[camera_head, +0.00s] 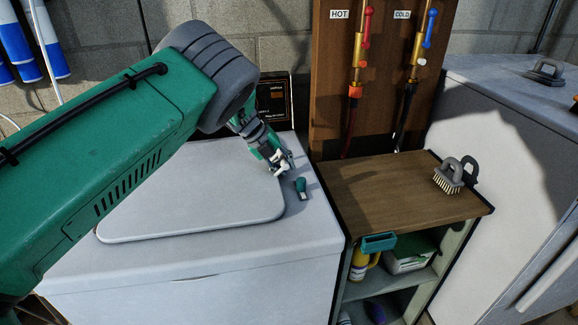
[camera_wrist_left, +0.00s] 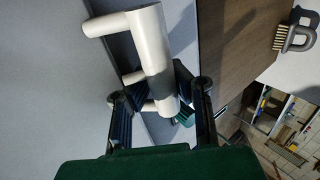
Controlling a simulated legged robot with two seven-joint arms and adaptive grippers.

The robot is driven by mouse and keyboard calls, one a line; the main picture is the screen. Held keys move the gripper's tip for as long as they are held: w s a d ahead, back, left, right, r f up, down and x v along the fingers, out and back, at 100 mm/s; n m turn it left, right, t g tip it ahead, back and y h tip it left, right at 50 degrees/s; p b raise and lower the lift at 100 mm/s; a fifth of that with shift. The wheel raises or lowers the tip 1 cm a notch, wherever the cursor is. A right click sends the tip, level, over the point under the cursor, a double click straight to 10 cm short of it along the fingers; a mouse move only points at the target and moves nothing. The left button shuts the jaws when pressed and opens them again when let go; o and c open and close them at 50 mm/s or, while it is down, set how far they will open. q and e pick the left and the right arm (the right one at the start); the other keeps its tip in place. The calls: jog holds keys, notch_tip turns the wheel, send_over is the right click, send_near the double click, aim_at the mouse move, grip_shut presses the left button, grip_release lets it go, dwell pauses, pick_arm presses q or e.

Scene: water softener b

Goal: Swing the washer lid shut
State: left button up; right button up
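The washer lid (camera_head: 190,190) is a pale grey panel with rounded corners. It lies flat on top of the white washer (camera_head: 250,270), apparently closed. My left arm reaches across it from the left and hides its left and rear parts. My left gripper (camera_head: 278,162) is over the lid's right edge, pointing down. In the left wrist view its dark fingers (camera_wrist_left: 160,95) stand apart, with a white cylinder with short pegs (camera_wrist_left: 150,45) between or just beyond them. I cannot tell whether they grip it. My right gripper is not in view.
A small teal-capped item (camera_head: 301,187) sits on the washer top beside the gripper. A wooden shelf unit (camera_head: 390,190) with a scrub brush (camera_head: 449,177) stands to the right. Behind are the hot and cold valves (camera_head: 361,50). A large grey appliance (camera_head: 510,130) is at far right.

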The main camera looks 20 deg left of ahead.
pick_arm(q)
jog(key=shift+o, duration=0.9)
jog(key=shift+s+a+f, duration=0.15)
jog(key=shift+s+f, duration=0.1)
jog(key=v, duration=1)
jog(key=shift+w+a+r, duration=0.1)
jog(key=shift+a+r, duration=0.05)
jog(key=shift+r, duration=0.2)
jog(key=shift+a+r, duration=0.15)
jog(key=shift+r, duration=0.55)
